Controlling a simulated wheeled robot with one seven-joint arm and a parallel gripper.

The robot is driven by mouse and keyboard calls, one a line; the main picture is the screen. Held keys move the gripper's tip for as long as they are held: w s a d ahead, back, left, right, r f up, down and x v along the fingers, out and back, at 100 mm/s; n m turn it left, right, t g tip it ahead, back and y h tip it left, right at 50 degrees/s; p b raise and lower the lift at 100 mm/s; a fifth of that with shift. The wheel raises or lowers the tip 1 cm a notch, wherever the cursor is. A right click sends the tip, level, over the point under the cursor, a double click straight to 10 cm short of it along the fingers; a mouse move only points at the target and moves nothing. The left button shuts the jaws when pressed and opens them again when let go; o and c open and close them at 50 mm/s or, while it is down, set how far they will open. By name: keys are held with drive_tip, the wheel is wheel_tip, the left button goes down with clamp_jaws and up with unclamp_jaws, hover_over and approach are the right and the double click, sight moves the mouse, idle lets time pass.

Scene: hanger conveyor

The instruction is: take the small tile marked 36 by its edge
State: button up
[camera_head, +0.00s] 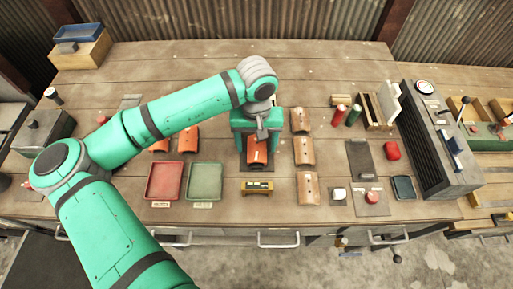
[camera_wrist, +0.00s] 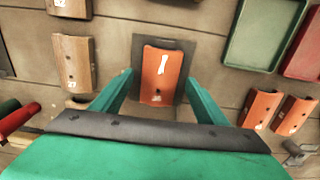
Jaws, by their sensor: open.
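An orange curved tile (camera_head: 257,153) lies on a dark grey plate (camera_head: 257,168) in the middle of the bench. In the wrist view the tile (camera_wrist: 153,82) carries a white mark and a small label near its lower edge; I cannot read a number. My gripper (camera_head: 257,138) is over this tile, its jaws open. In the wrist view the fingers of my gripper (camera_wrist: 158,86) stand on either side of the tile, apart from it.
A red tray (camera_head: 165,197) and a green tray (camera_head: 206,198) stand at the front left. The back middle is clear.

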drive_tip(key=shift+f, duration=0.4)
drive_tip(key=c, duration=1.2)
drive_tip(key=shift+d, duration=0.1)
drive_tip(key=shift+r, duration=0.15)
